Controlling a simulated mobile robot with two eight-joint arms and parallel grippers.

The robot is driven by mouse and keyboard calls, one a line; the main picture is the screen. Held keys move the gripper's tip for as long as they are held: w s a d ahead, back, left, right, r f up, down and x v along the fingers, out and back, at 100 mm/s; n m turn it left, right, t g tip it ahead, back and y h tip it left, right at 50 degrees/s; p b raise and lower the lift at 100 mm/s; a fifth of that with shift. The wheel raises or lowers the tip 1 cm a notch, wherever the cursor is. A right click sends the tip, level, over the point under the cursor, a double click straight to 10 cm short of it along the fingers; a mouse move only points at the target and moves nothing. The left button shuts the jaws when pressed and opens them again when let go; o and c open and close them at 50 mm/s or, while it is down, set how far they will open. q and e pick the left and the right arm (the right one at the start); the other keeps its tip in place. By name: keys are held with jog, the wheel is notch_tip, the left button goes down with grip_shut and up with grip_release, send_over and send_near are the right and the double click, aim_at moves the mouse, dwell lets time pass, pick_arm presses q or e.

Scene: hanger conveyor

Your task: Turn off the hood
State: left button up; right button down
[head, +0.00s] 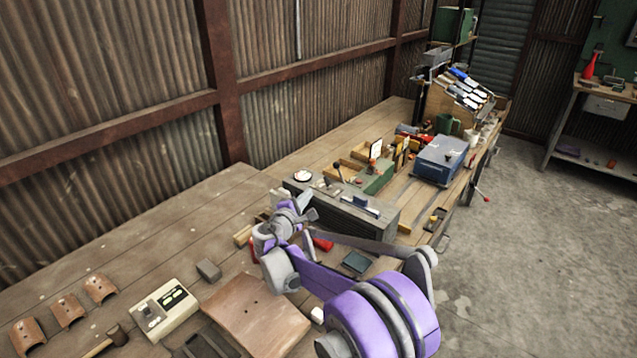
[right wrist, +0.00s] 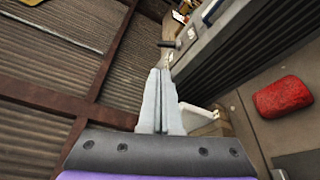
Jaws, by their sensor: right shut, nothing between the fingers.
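A long grey box with a dark ribbed front, which may be the hood (head: 345,212), stands on the workbench in the middle of the head view. It also fills the upper right of the right wrist view (right wrist: 232,45). A small dark knob or lever (right wrist: 170,43) shows at its near end, just beyond my fingertips. My right gripper (head: 309,205) is shut and empty at the left end of the box. Its closed fingers (right wrist: 160,75) point toward the knob; contact cannot be made out. My left gripper is not in view.
A beige control box (head: 163,309) and a brown board (head: 256,314) lie on the near bench (head: 120,243). A red object (right wrist: 283,95) lies in front of the ribbed box. A blue case (head: 441,159) stands farther back. A corrugated wall (head: 110,60) runs behind the bench.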

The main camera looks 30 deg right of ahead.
aim_at(325, 179)
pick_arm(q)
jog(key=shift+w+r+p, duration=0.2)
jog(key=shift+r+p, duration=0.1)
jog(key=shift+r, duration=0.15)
pick_arm(e)
jog(key=x, duration=1)
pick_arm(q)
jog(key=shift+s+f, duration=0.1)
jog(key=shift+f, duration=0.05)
pick_arm(e)
jog(key=shift+s+d+r, duration=0.25)
jog(key=shift+s+r, duration=0.05)
jog(key=shift+s, duration=0.25)
dwell(0.8)
jog(key=shift+s+d+r, duration=0.1)
jog(key=shift+s, duration=0.15)
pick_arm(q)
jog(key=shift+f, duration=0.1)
